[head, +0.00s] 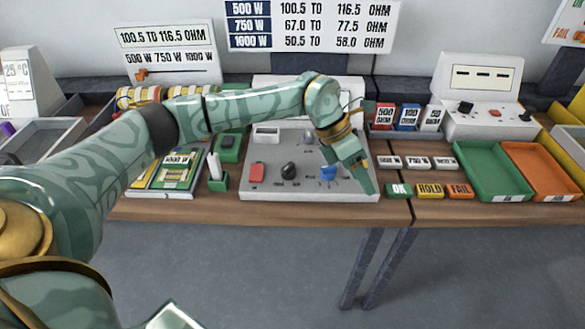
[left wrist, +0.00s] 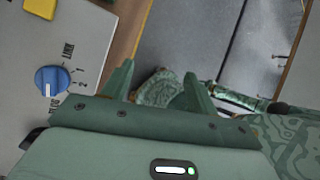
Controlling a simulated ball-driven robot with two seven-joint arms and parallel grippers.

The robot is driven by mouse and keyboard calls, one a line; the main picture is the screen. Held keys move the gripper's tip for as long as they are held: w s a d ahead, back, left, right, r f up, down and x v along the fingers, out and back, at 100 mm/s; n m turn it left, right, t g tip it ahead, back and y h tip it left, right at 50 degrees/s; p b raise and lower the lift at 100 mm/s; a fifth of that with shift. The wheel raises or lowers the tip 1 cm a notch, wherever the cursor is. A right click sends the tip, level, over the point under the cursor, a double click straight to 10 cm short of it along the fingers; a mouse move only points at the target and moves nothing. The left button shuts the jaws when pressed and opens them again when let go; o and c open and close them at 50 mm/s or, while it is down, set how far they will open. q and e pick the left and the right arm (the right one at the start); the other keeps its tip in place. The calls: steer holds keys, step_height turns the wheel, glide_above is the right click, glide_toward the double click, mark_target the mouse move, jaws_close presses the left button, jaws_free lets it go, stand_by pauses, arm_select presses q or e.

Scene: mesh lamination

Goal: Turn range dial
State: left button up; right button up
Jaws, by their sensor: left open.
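A blue dial (head: 328,172) sits on the front right part of a light grey panel (head: 310,188). In the left wrist view the blue dial (left wrist: 52,80) has a white pointer line and printed marks beside it, among them 1 and 2; the other lettering is hard to read. My left gripper (head: 362,178) is over the panel's right side, just right of the blue dial. In the left wrist view its two fingers (left wrist: 158,78) are apart with nothing held between them, and the dial is outside them, to the left. My right gripper is not seen.
The panel also carries a black knob (head: 289,171) and a red part (head: 257,172). OK, HOLD (head: 430,191) and FAIL blocks lie right of the panel. A green tray (head: 488,193) and an orange tray (head: 541,193) stand farther right. My left arm crosses above the table's left side.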

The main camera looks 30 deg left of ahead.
arm_select(q)
steer(key=w+a+r+n+y, duration=0.1)
steer(key=w+a+r+y, duration=0.15)
steer(key=a, duration=0.65)
step_height(320, 180, up, 4)
steer(key=n+y, duration=0.2)
steer(key=y, duration=0.3)
glide_above(288, 166)
steer(key=shift+h, duration=0.25)
step_height(288, 166, down, 15)
steer(key=b, duration=0.5)
steer(key=shift+w, duration=0.1)
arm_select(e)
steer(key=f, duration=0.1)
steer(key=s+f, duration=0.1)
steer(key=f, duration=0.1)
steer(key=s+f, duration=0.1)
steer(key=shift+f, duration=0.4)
arm_select(q)
steer(key=c, duration=1)
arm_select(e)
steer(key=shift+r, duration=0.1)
